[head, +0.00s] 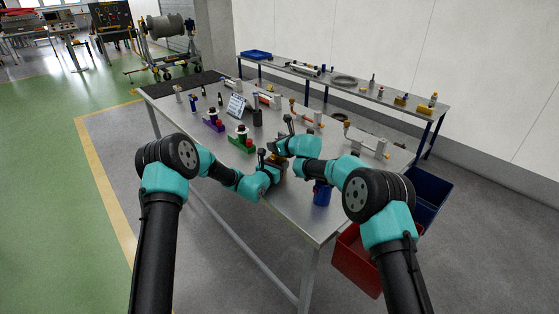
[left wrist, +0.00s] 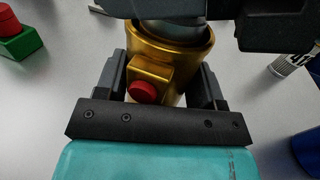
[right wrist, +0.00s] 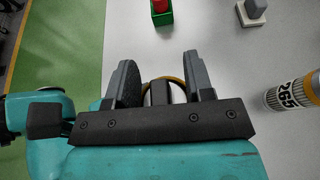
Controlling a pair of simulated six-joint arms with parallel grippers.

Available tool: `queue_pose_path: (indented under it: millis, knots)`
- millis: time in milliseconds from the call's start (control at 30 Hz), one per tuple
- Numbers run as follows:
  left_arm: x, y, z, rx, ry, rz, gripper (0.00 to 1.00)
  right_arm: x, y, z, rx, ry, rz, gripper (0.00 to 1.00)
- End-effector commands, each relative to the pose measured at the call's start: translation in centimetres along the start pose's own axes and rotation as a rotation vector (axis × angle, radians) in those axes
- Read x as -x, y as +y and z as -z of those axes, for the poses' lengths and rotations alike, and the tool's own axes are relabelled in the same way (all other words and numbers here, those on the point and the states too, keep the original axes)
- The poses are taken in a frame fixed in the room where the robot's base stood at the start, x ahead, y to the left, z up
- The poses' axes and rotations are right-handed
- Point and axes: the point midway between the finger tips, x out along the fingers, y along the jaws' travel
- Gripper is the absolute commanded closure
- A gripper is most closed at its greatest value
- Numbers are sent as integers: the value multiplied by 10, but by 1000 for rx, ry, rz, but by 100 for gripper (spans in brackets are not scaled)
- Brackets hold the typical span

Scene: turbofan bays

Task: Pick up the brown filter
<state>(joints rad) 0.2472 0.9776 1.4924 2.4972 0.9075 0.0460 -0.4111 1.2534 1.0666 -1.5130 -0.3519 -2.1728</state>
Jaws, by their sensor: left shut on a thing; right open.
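A shiny gold-brown housing (left wrist: 152,62) with a red button stands between my left gripper's fingers (left wrist: 158,82), which are shut on it. A dark part covers its top in the left wrist view. In the right wrist view its gold ring (right wrist: 178,80) and a dark grey core (right wrist: 160,92) show between my right gripper's open fingers (right wrist: 160,72). I cannot tell whether the right fingers touch the core. In the head view both grippers meet over the near part of the table and mostly hide the housing. I cannot tell for sure which part is the brown filter.
A green block with a red button (head: 241,137) and a purple one (head: 213,122) stand farther back on the table (head: 270,195). A labelled white cylinder (right wrist: 291,92) and a blue cup (head: 322,194) are to the right. Red (head: 355,262) and blue (head: 430,195) bins stand beyond the table's right edge.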

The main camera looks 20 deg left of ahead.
Motion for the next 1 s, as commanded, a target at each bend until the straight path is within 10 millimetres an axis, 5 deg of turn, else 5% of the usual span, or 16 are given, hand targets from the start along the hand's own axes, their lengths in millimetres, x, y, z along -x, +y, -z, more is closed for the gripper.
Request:
queue_pose_path:
  millis: [500,1000]
  knots:
    - [0,0,-1,0,-2,0,72,0,0,1,-1,2,0,99]
    - [0,0,-1,0,-2,-1,72,1,0,-1,-3,3,0,100]
